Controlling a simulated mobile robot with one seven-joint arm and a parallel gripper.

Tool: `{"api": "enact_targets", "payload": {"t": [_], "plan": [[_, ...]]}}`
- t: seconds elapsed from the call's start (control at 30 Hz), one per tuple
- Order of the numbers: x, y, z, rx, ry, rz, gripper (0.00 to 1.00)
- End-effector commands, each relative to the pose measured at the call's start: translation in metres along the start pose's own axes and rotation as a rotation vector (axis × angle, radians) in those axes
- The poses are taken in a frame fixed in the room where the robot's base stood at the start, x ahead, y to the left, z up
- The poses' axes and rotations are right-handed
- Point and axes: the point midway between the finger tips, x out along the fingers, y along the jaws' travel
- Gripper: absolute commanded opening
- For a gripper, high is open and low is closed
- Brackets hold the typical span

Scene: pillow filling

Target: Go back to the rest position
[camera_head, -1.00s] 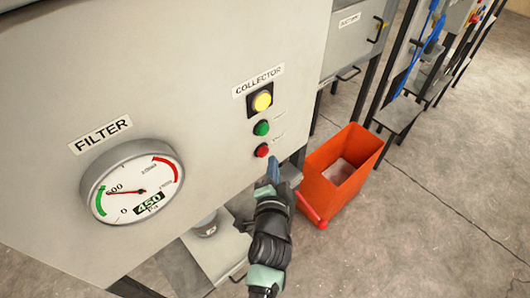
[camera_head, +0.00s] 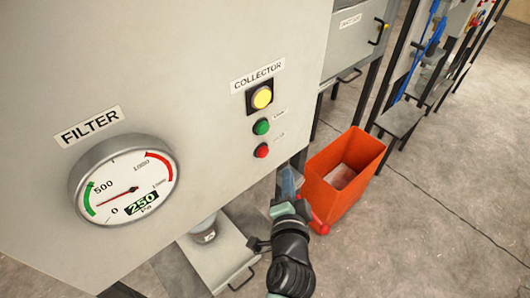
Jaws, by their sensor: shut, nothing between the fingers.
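My gripper (camera_head: 289,183) is in the lower middle of the head view, shut and empty. Its fingertips point up and away, below and to the right of the red button (camera_head: 261,151), and are apart from it. The green button (camera_head: 261,127) and a lit yellow lamp (camera_head: 261,97) sit above it under the COLLECTOR label (camera_head: 258,76). The FILTER gauge (camera_head: 127,180) at left reads 250, with its needle low on the green side. My gripper and wrist hide part of the orange bin's lower left side.
The orange bin (camera_head: 325,197) stands on the floor just right of my gripper. The grey cabinet panel (camera_head: 200,80) fills the left. A drawer-like tray (camera_head: 225,255) lies below it. Racks with blue hoses (camera_head: 425,50) stand at the back right. The floor at lower right is clear.

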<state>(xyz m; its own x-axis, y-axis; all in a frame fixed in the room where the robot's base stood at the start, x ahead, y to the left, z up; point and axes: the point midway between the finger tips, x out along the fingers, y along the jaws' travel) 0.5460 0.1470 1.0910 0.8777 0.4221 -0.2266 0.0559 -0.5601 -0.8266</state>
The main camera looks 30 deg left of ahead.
Motion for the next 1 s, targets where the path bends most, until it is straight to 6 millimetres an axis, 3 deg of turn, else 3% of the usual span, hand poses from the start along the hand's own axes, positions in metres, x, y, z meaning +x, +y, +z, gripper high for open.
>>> {"api": "enact_targets", "payload": {"t": [0.37, 0.47, 0.57, 0.77, 0.87, 1.0], "plan": [[0.0, 0.0, 0.0, 0.0, 0.0, 0.0, 0.0], [0.002, -0.013, -0.013, -0.029, 0.023, -0.018, 0.0], [0.002, -0.042, -0.044, -0.104, 0.079, -0.057, 0.0], [-0.016, -0.134, -0.137, -0.345, 0.276, -0.148, 0.0], [-0.038, -0.179, -0.182, -0.47, 0.394, -0.175, 0.0], [-0.083, -0.24, -0.239, -0.639, 0.575, -0.195, 0.0]]}}
